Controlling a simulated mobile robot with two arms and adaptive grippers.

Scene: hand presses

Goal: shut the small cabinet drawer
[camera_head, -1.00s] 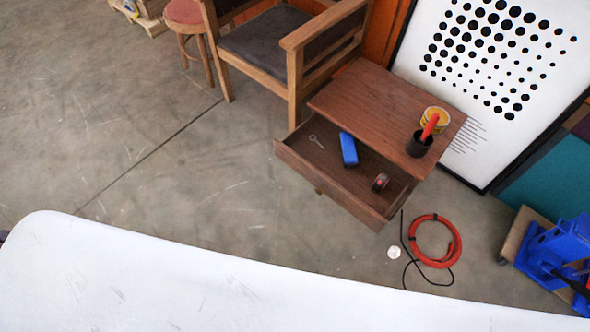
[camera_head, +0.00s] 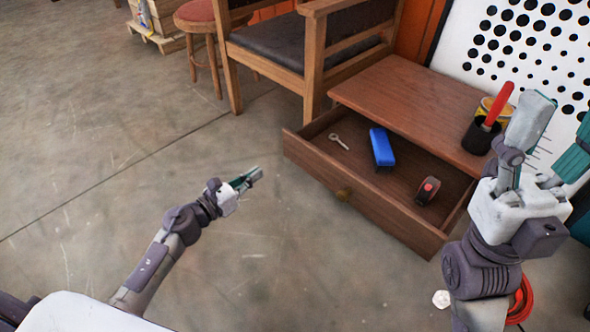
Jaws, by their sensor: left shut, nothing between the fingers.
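The small wooden cabinet (camera_head: 400,98) stands right of centre with its drawer (camera_head: 362,205) pulled out toward the lower left. The drawer front has a small round brass-coloured knob (camera_head: 344,194). Inside lie a metal key-like piece (camera_head: 339,141), a blue block (camera_head: 381,147) and a dark roll with a red part (camera_head: 428,190). My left gripper (camera_head: 254,175) is shut and empty, left of the drawer front and apart from it. My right gripper (camera_head: 553,130) is open with fingers spread, in front of the cabinet's right side in the picture; it hides part of it.
A dark cup (camera_head: 480,136) with a red-handled item and a yellow tin (camera_head: 488,106) stand on the cabinet top. A wooden armchair (camera_head: 312,55) stands behind, a stool (camera_head: 205,25) farther left. A red hose coil (camera_head: 523,300) lies lower right. Floor left of the drawer is clear.

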